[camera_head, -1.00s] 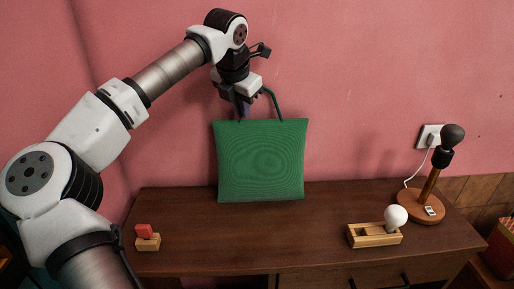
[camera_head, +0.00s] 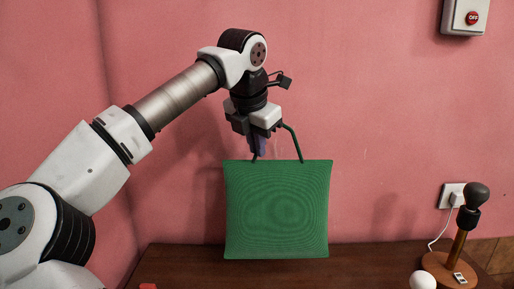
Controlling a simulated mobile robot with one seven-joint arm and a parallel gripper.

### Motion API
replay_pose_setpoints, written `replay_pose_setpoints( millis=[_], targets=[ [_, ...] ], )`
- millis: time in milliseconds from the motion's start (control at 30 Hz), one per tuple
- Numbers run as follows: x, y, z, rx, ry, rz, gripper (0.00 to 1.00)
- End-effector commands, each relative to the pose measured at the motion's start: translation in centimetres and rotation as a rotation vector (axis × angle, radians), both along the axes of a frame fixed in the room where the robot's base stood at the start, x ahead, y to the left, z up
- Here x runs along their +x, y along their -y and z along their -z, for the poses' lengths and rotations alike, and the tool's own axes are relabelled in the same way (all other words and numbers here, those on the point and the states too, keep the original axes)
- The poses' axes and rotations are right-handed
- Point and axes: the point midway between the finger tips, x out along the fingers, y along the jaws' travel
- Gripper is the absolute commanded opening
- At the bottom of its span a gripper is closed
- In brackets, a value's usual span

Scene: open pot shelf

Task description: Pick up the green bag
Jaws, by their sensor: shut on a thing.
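The green bag (camera_head: 277,210) hangs upright from its dark handle in front of the pink wall. My gripper (camera_head: 260,148) is above the bag and shut on the handle, near its left side. The fingertips are partly hidden by the gripper body and handle. The bag's lower edge overlaps the brown table top (camera_head: 190,262) in the picture; I cannot tell exactly how much gap there is beneath it.
A lamp with a dark bulb (camera_head: 476,194) stands at the right of the table, wired to a wall socket (camera_head: 452,196). A white bulb (camera_head: 422,280) shows at the bottom edge. A box with a red button (camera_head: 471,18) is on the wall at upper right.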

Motion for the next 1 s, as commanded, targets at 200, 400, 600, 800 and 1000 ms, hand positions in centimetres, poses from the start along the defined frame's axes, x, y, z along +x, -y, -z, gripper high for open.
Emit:
replay_pose_setpoints(
  millis=[200, 400, 600, 800, 1000],
  targets=[
    [-6.6, -0.1, 0.5, 0.005, 0.003, -0.002, 0.00],
    [-11.3, -0.1, 0.2, 0.002, 0.002, -0.001, 0.00],
    [-13.8, 0.0, 0.1, -0.001, 0.002, 0.000, 0.00],
    [-14.4, 0.0, 0.0, 0.000, 0.001, -0.001, 0.00],
    [-14.4, 0.0, 0.0, 0.000, 0.001, 0.000, 0.00]
  ],
)
